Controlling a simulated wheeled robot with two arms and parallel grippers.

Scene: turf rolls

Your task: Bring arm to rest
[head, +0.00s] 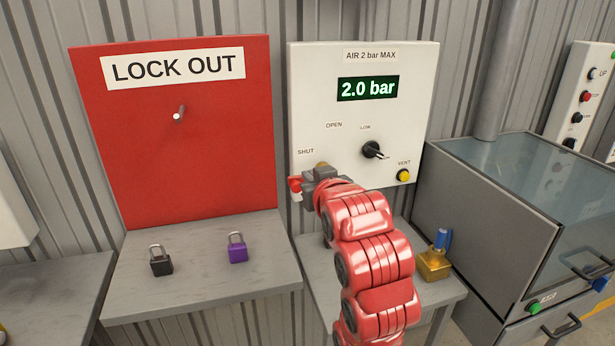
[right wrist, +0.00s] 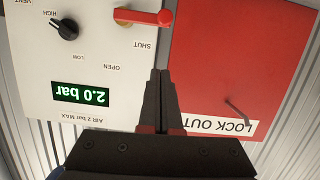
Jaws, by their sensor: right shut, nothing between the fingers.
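My right arm reaches up in red segments to the white air panel (head: 310,95). My right gripper (head: 308,181) is by the valve at the panel's lower left, partly hidden by its arm. In the right wrist view the fingers (right wrist: 162,75) are shut and empty. The red valve handle (head: 294,187) lies on the SHUT side; it also shows in the right wrist view (right wrist: 145,17), apart from the fingertips. The display (head: 368,89) reads 2.0 bar. My left gripper is not in view.
A red LOCK OUT board (head: 180,130) with a bare peg (head: 179,115) stands left. A black padlock (head: 160,261) and a purple padlock (head: 237,249) sit on the grey shelf (head: 200,290). A brass block (head: 434,264) and a glass-topped cabinet (head: 490,210) are right of my arm.

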